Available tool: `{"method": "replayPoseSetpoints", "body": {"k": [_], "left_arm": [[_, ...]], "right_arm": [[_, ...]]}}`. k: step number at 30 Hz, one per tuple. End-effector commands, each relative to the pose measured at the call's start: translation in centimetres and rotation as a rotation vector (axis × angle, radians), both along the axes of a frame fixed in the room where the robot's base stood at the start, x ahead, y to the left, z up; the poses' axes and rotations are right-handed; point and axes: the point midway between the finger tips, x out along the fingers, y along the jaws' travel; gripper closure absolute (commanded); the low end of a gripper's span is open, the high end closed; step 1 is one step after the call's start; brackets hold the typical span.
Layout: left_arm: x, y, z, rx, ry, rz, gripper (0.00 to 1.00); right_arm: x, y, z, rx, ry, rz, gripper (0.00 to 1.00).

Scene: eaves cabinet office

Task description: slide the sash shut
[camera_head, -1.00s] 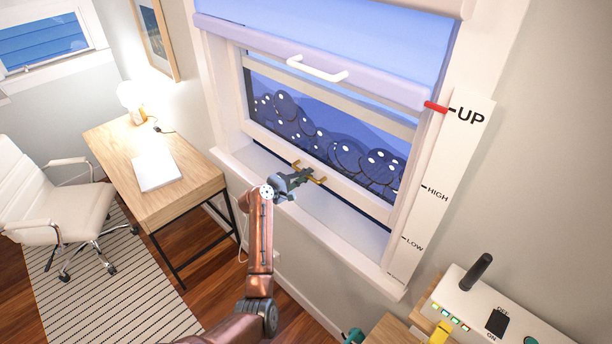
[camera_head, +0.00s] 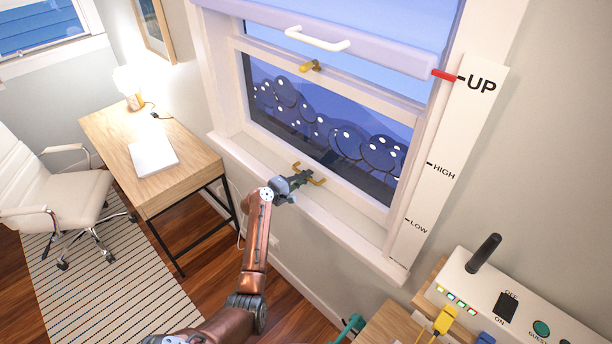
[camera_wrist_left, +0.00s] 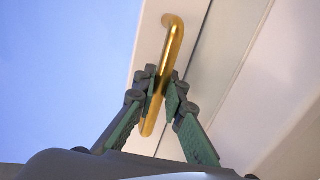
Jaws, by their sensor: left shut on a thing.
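The white-framed lower sash (camera_head: 360,198) sits low in the window, its bottom rail down at the sill (camera_head: 340,226). I see no dark gap under it in the head view. A brass handle (camera_head: 318,183) is on its bottom rail. My left gripper (camera_head: 303,178) is shut on this handle. In the left wrist view, the green-padded fingers (camera_wrist_left: 166,98) stand on both sides of the brass bar (camera_wrist_left: 173,45). A yellow latch (camera_head: 311,66) shows on the rail at the sash's top. My right gripper is not in view.
A lilac blind with a white pull (camera_head: 317,39) hangs above. A scale board (camera_head: 440,165) with a red pointer (camera_head: 445,75) at UP stands right of the window. A switch box (camera_head: 510,310) is at lower right. A desk (camera_head: 190,180) and chair are left.

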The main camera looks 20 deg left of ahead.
Motion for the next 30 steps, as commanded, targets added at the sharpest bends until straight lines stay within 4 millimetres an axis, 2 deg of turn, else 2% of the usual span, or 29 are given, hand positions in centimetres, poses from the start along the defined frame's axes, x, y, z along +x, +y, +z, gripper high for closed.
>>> {"method": "replayPoseSetpoints", "body": {"k": [1,3,4,12,23,26,30], "left_arm": [[-0.3,0.0,-0.8,0.000,0.014,-0.002,1.00],[-0.3,-0.1,-0.9,0.000,0.015,-0.002,1.00],[-0.3,-0.1,-0.9,0.001,0.016,-0.002,0.89],[-0.2,-0.1,-0.7,0.000,0.013,-0.002,0.72],[-0.7,0.2,-0.4,0.000,0.009,0.000,0.72],[-2.0,0.7,-0.1,0.001,0.007,0.000,0.72],[-4.6,1.6,0.4,0.002,0.008,0.001,0.72]], "right_arm": [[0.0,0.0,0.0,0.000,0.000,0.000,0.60],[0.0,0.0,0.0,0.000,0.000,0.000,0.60],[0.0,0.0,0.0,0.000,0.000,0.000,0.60],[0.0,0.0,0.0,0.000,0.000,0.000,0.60],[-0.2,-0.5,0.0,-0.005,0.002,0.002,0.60],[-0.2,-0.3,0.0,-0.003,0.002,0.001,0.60],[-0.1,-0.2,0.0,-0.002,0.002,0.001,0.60]]}}
